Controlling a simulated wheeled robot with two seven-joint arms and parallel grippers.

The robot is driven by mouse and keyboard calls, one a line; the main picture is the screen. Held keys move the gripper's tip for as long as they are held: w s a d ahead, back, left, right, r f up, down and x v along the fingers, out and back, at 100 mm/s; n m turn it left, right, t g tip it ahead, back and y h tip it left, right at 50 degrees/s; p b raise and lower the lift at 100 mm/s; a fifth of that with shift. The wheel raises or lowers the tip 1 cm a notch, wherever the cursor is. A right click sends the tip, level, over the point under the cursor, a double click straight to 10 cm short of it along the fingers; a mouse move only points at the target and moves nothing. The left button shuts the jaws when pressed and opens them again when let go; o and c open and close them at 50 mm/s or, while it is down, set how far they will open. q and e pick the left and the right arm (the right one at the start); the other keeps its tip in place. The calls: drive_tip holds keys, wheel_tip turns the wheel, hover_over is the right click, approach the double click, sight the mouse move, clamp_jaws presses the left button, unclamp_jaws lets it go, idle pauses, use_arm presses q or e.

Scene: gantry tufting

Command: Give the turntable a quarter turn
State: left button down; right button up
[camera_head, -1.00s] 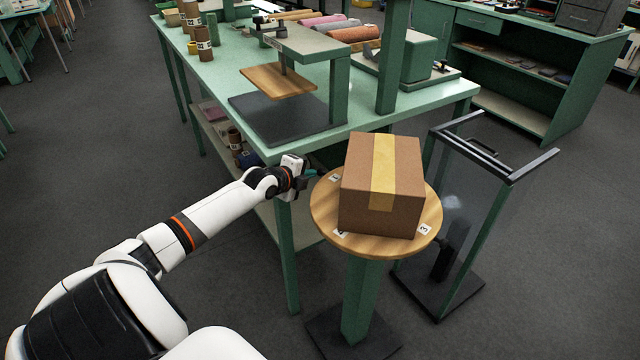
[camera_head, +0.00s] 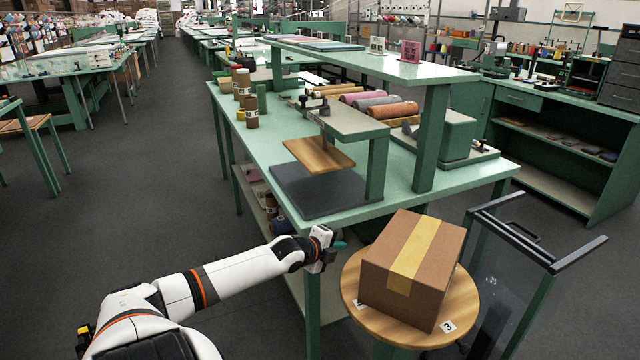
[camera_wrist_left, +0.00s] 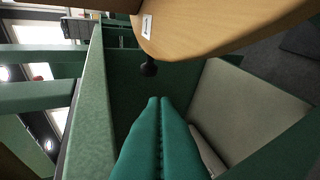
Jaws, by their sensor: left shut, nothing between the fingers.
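The turntable (camera_head: 366,316) is a round wooden disc on a green post, with small numbered labels near its rim. A brown carton (camera_head: 420,268) with a yellow tape strip stands on it. My left gripper (camera_head: 338,246) is beside the disc's far left edge, between it and the green table. In the left wrist view its green fingers (camera_wrist_left: 158,102) are together and empty. There the disc's rim (camera_wrist_left: 222,28) lies beyond the fingertips, with a label and a small black knob (camera_wrist_left: 149,68) at its edge. The fingertips appear apart from the knob. My right gripper is out of view.
The green worktable (camera_head: 460,181) stands just behind the turntable, carrying rolls, a raised shelf and a dark mat (camera_head: 322,192). A dark-framed stand with a clear panel (camera_head: 540,243) is close on the right. Open floor (camera_head: 120,215) lies to the left.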

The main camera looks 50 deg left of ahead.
use_arm(q)
drive_tip(key=p+v, duration=0.1)
drive_tip(key=v, duration=0.7)
drive_tip(key=shift+p, duration=0.3)
drive_tip(key=shift+w, duration=0.1)
drive_tip(key=s+a+f+n+g+y, duration=0.1)
drive_tip(key=s+a+f+n, duration=0.2)
drive_tip(key=f, duration=0.4)
drive_tip(key=s+a+f+n+g+y, duration=0.1)
drive_tip(key=s+f+n+g, duration=0.1)
drive_tip(key=s+f, duration=0.35)
drive_tip(key=s+d+f+n+g+p, duration=0.15)
drive_tip(key=s+f, duration=0.25)
drive_tip(key=f, duration=0.5)
drive_tip(key=s+d+f+n+g, duration=0.25)
drive_tip(key=s+f, duration=0.25)
drive_tip(key=f, duration=0.3)
drive_tip(key=s+d+f+n+g+h, duration=0.1)
drive_tip(key=s+d+f, duration=0.5)
drive_tip(key=d, duration=0.4)
drive_tip(key=s+d+f+n+g+h, duration=0.1)
drive_tip(key=s+d+f+n+g, duration=0.1)
drive_tip(key=s+d+f, duration=0.4)
drive_tip(key=s+d+f+n+g+h+p, duration=0.1)
drive_tip(key=s+d+f, duration=0.6)
drive_tip(key=d, duration=0.8)
drive_tip(key=shift+s+d+n+g+h, duration=0.3)
drive_tip(key=shift+s+n+g+h, duration=0.1)
drive_tip(key=shift+h, duration=0.1)
